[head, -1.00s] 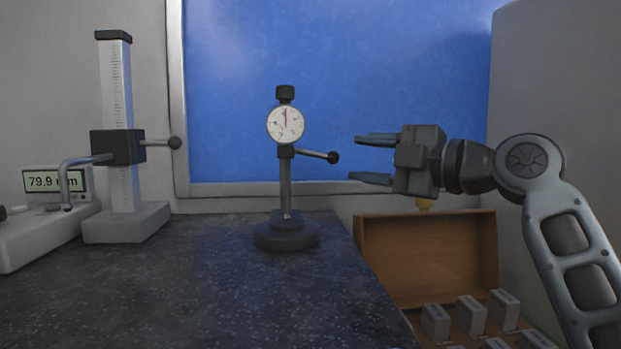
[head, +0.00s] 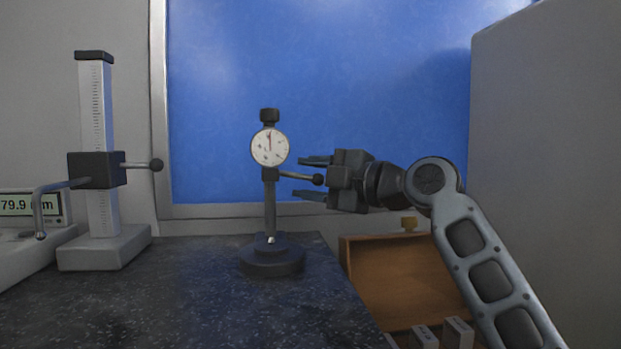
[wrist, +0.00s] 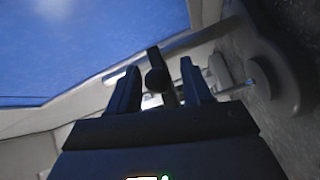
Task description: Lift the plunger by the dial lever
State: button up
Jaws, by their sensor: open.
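The dial gauge (head: 269,147) has a round white face with a red needle and stands on a dark post with a round base (head: 272,262) on the granite plate. Its lever (head: 297,177) sticks out to the right below the dial and ends in a black ball. My gripper (head: 307,177) is open, just right of the dial, with one finger above and one below the lever in the head view. In the wrist view the lever's ball (wrist: 155,79) shows between my two fingers, apart from both. The plunger cannot be made out.
A height gauge (head: 96,168) with a side handle stands at the left, beside a digital readout (head: 30,205) showing 79.9 mm. An open wooden box (head: 395,275) with grey blocks is below my arm at the right. The granite surface (head: 180,290) in front is clear.

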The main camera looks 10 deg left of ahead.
jog(key=shift+c, duration=0.3)
grip_shut()
jog(key=shift+r+h, duration=0.15)
jog(key=shift+h, duration=0.15)
jog(key=shift+d+r+n+g+b, duration=0.1)
jog(key=shift+r+n+g+b, duration=0.2)
jog(key=shift+n, duration=0.3)
jog(key=shift+r+n+h, duration=0.65)
jog(key=shift+n+h, duration=0.05)
jog(key=shift+h, duration=0.4)
jog(key=shift+a+r+n+g+h+p, duration=0.15)
jog(key=shift+r+n+h+p, duration=0.25)
jog(key=shift+h+p, duration=0.2)
jog(key=shift+a+r+n+g+h+p, duration=0.1)
jog(key=shift+r+n+g+h+p, duration=0.05)
jog(key=shift+r+n+h+p, duration=0.35)
jog(key=shift+s+a+r+n+h+p, duration=0.15)
jog(key=shift+n+h+p, duration=0.25)
jog(key=shift+h+p, duration=0.4)
jog(key=shift+a, duration=0.1)
